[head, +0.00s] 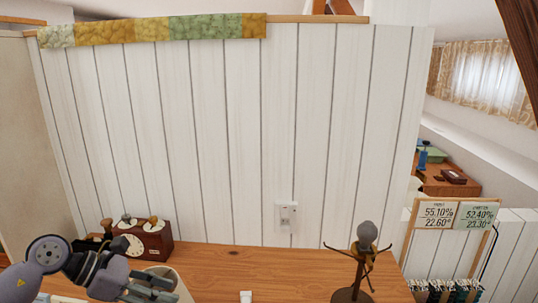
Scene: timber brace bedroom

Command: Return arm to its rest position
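My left arm comes in at the lower left. Its gripper (150,286) is low over the wooden table (225,262), with its fingers apart and nothing seen between them. A pale round container (181,286) is just beside and behind the fingers, partly hidden by them. I cannot tell whether they touch. My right gripper is out of view.
A dark red wooden box (153,243) with a dial and knobs stands behind the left arm. A dark stand with a grey round top (366,232) is at the right. A white panelled wall (240,150) closes the back. A small white object (246,296) lies at the front.

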